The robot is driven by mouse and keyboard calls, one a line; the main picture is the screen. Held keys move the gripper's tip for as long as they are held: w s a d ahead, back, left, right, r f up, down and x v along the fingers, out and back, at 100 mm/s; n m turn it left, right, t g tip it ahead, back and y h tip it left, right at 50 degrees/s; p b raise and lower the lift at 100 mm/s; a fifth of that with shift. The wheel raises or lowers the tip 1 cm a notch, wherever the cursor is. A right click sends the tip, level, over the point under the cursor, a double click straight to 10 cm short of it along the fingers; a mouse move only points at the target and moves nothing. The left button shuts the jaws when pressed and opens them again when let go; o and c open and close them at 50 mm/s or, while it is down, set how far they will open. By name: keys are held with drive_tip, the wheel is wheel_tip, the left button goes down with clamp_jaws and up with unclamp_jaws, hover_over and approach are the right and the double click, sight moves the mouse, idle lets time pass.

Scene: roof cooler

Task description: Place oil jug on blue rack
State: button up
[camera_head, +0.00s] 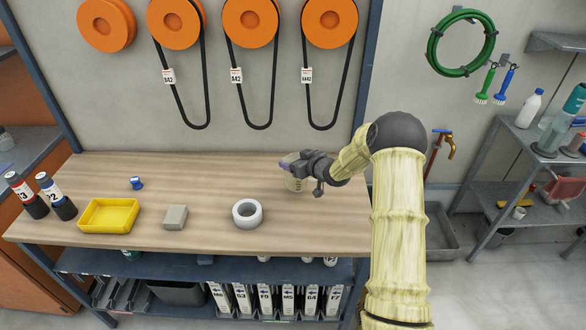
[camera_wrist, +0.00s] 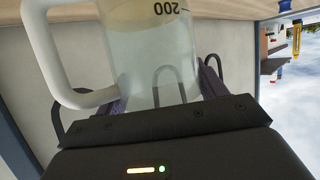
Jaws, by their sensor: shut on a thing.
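The oil jug (camera_head: 298,183) is a clear measuring jug with a pale handle, at the right part of the wooden workbench (camera_head: 190,218). In the wrist view the jug (camera_wrist: 150,45) appears upside down with a "200" marking, its handle to the left. My gripper (camera_head: 292,166) is shut on the jug. I cannot tell whether the jug's base touches the bench. A blue-grey rack (camera_head: 538,135) stands at the far right, holding bottles on its top.
A white tape roll (camera_head: 236,219), grey block (camera_head: 175,217), yellow tray (camera_head: 84,222) and blue item (camera_head: 137,183) lie on the bench. Two dark bottles (camera_head: 62,204) stand at its left end.

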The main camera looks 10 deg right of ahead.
drive_tip(key=shift+a+f, duration=0.1)
drive_tip(key=shift+f, duration=0.35)
drive_tip(key=shift+f+p, duration=0.35)
drive_tip(key=shift+f, duration=1.05)
drive_tip(key=shift+f, duration=0.15)
drive_tip(key=o, duration=1.4)
drive_tip(key=shift+o, duration=0.2)
drive_tip(key=shift+s, duration=0.1)
drive_tip(key=b+v, duration=0.2)
drive_tip(key=v, duration=1)
